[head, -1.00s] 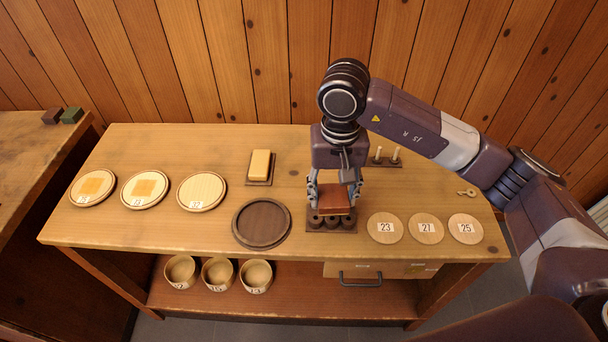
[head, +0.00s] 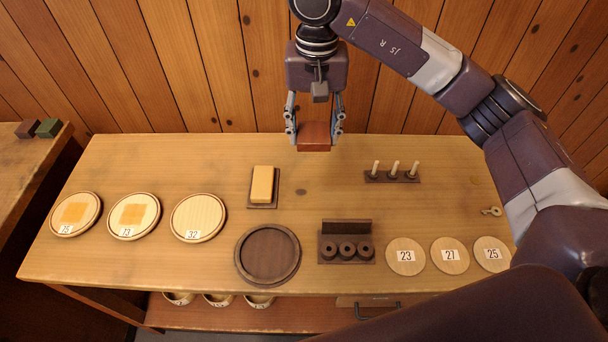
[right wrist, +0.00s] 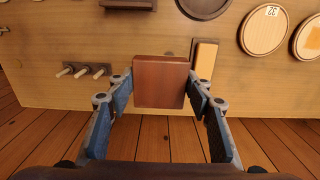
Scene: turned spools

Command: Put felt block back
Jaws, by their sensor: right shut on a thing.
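A reddish-brown block (head: 314,136), apparently the felt block, is held between the fingers of my right gripper (head: 314,128). The gripper is shut on it and holds it above the back edge of the table, clear of the top. In the right wrist view the same block (right wrist: 161,82) sits between the two blue-grey fingers. A dark rack (head: 346,257) with a low back wall holds three dark turned spools at the front middle of the table. A yellow block (head: 262,184) rests on a dark base left of centre. My left gripper is not in view.
A dark round tray (head: 267,255) lies left of the rack. Three numbered discs (head: 450,255) lie to its right. A rack with three pegs (head: 392,176) and a small key-like piece (head: 491,211) are behind. Three round plates (head: 198,217) line the left. The back middle is clear.

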